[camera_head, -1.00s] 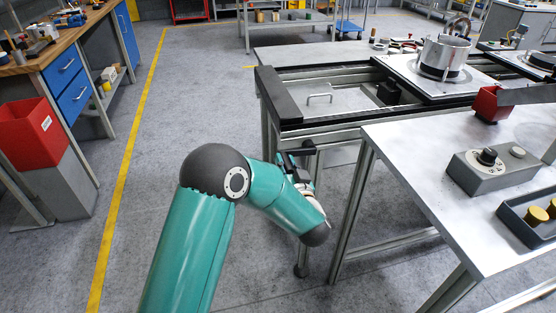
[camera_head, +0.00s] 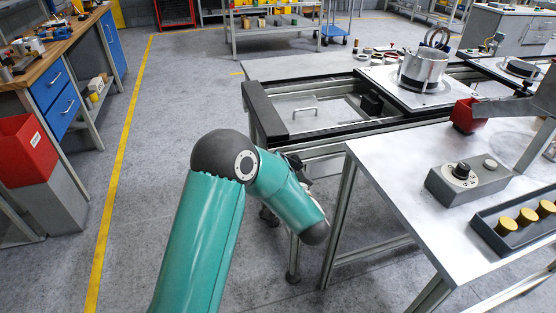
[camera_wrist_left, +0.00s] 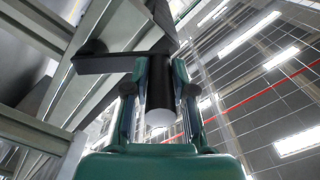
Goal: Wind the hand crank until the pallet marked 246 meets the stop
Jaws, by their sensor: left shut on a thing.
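My left gripper (camera_wrist_left: 160,100) is shut on the black cylindrical crank handle (camera_wrist_left: 160,88), which sits between its two fingers in the left wrist view. A dark crank arm (camera_wrist_left: 108,63) joins the handle area beside the metal frame. In the head view the gripper (camera_head: 296,164) is low at the conveyor's near left end, mostly hidden by my teal forearm. A pallet (camera_head: 388,83) carrying a metal pot (camera_head: 423,70) lies on the conveyor; another pallet (camera_head: 502,70) lies farther right. No number is readable on either. My right gripper is not in view.
A table (camera_head: 385,150) stands close to the right of my left arm, holding a grey control box (camera_head: 450,190), a tray with yellow cylinders (camera_head: 485,232) and a red bin (camera_head: 466,122). A workbench (camera_head: 45,62) stands at far left. The floor between is clear.

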